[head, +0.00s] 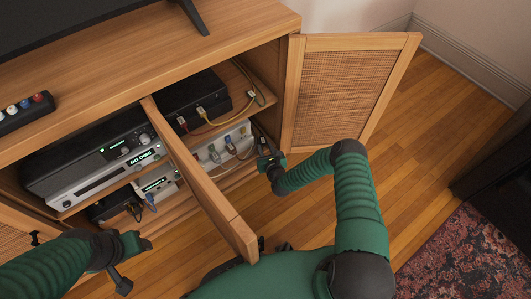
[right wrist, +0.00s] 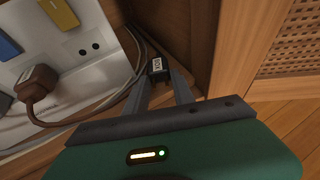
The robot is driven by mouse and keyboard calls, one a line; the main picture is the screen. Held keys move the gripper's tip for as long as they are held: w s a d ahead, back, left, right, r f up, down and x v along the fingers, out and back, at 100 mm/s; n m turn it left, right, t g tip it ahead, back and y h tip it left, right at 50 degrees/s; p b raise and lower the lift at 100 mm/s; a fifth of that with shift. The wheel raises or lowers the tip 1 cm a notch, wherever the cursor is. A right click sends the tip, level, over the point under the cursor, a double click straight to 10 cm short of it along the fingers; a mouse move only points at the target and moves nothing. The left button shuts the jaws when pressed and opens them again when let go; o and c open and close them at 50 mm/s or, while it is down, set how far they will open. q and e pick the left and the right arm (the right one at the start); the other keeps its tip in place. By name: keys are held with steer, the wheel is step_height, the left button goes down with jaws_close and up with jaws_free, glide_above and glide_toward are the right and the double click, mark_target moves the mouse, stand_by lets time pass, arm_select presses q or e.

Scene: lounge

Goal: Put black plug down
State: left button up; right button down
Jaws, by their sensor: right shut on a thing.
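My right gripper (head: 263,150) reaches into the right cabinet compartment, beside the open right door. In the right wrist view its two fingers are shut on a black plug (right wrist: 158,74) with a small white label. The plug is held between the fingertips, at the right of a white power strip (right wrist: 70,62) and apart from it. In the head view the plug is too small to make out clearly. My left gripper (head: 134,263) is open and empty in front of the cabinet at the lower left.
A brown plug (right wrist: 38,84) sits in the power strip, with grey cables running beside it. The rattan door (head: 340,95) stands open on the right, and another door (head: 205,185) stands open between my arms. A black box (head: 195,98) is on the shelf above the strip.

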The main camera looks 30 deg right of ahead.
steer(key=c, duration=1.1)
jaws_free()
steer(key=shift+s, duration=0.1)
steer(key=shift+o, duration=0.2)
steer(key=shift+r, duration=0.1)
steer(key=p+v, duration=0.6)
steer(key=v, duration=0.6)
steer(key=shift+p, duration=0.4)
steer(key=shift+d, duration=0.1)
